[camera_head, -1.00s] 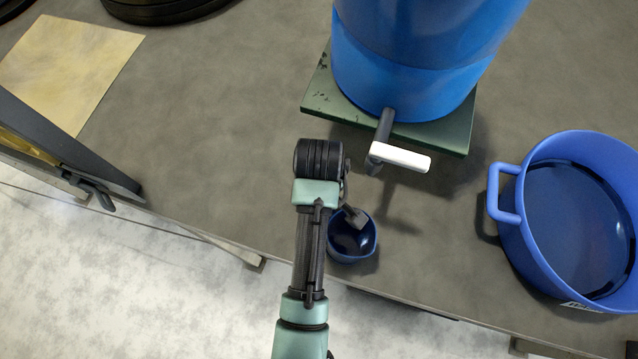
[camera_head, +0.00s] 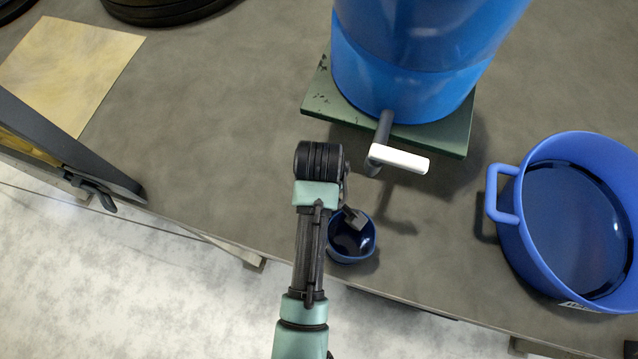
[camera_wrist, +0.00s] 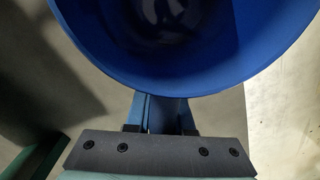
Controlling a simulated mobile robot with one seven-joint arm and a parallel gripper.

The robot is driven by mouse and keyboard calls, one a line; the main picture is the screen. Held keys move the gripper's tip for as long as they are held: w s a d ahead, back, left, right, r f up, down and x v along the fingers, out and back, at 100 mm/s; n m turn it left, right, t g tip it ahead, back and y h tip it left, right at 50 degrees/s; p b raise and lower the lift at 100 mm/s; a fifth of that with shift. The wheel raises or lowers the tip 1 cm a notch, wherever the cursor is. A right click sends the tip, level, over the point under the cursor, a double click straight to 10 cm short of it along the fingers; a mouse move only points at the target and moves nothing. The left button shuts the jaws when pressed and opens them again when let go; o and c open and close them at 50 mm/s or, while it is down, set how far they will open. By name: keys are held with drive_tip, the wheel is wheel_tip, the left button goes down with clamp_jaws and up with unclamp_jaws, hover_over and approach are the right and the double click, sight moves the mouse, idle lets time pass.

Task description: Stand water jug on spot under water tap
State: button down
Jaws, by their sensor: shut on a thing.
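The water jug is a small blue open vessel (camera_head: 350,250) near the front edge of the table; its wide blue rim fills the top of the wrist view (camera_wrist: 185,85). My gripper (camera_wrist: 160,115) is shut on a blue part below the jug's rim, probably its handle. In the head view my gripper (camera_head: 354,218) reaches the jug's far side. The water tap (camera_head: 397,158), with a white lever, sticks out of a large blue barrel (camera_head: 405,75). The jug is nearer the front edge than the tap and a little to its left. I cannot tell whether its base touches the table.
The barrel stands on a green board (camera_head: 330,108). A blue tub with a handle (camera_head: 507,205) and dark contents stands at right. A tan sheet (camera_head: 70,70) and black coils (camera_head: 165,8) lie at upper left. The grey table (camera_head: 220,120) between them is clear.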

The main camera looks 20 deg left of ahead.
drive_tip(key=shift+f+b, duration=0.3)
drive_tip(key=shift+f, duration=0.25)
idle(0.4)
drive_tip(key=c, duration=0.7)
unclamp_jaws()
drive_tip(key=shift+r, duration=0.1)
drive_tip(key=shift+r+p, duration=1.35)
drive_tip(key=shift+p, duration=0.05)
drive_tip(key=shift+r, duration=2.6)
